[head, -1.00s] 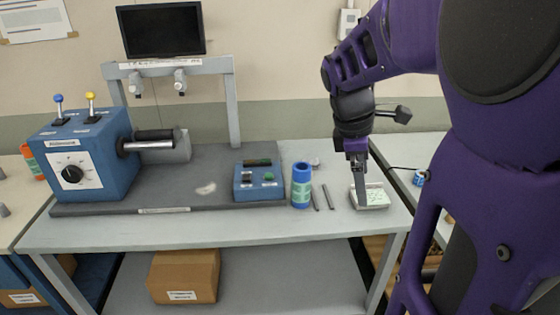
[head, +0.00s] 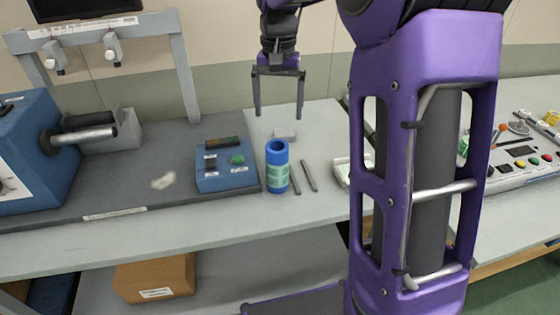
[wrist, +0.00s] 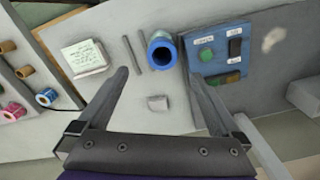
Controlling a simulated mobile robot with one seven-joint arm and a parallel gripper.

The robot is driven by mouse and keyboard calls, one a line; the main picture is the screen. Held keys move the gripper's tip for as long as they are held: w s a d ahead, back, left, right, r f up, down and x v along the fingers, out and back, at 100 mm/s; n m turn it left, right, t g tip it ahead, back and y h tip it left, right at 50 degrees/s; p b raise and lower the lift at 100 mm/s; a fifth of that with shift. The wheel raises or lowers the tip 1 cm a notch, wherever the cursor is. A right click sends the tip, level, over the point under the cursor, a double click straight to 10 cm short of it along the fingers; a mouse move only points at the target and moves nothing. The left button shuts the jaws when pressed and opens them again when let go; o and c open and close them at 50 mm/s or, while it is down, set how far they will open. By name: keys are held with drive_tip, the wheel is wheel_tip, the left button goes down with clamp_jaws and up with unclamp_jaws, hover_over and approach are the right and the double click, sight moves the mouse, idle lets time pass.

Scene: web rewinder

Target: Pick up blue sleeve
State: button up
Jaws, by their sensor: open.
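The blue sleeve (head: 277,167) is a hollow blue tube with a green label, standing upright on the grey table beside the blue control box. It also shows in the wrist view (wrist: 162,52), seen from above with its open top, beyond and between my fingers. My gripper (head: 279,112) is open and empty, pointing down above the table behind the sleeve, apart from it. In the wrist view my gripper (wrist: 161,82) has its two fingers spread wide, with nothing between them touching.
A blue control box (head: 224,170) stands close left of the sleeve. Two grey rods (head: 303,177) lie just right of it. A small grey block (head: 284,133) lies behind it. A tray with a notepad (wrist: 84,57) lies beyond the rods. The rewinder (head: 45,150) stands far left.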

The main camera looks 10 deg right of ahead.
sight(277, 160)
wheel_tip(277, 160, down, 10)
drive_tip(key=shift+s+f+b, duration=0.1)
drive_tip(key=shift+f+b, duration=0.15)
drive_tip(key=shift+b, duration=0.65)
drive_tip(key=shift+w+a+f+b, duration=0.1)
drive_tip(key=shift+w+f+b, duration=0.1)
drive_tip(key=shift+f, duration=0.9)
drive_tip(key=shift+w+d+f+b, duration=0.1)
drive_tip(key=shift+w+f+b, duration=0.05)
drive_tip(key=shift+f, duration=0.9)
drive_tip(key=shift+w+a+f+b, duration=0.1)
drive_tip(key=shift+w+f+b, duration=0.1)
drive_tip(key=shift+f, duration=0.9)
drive_tip(key=shift+r, duration=0.1)
clamp_jaws()
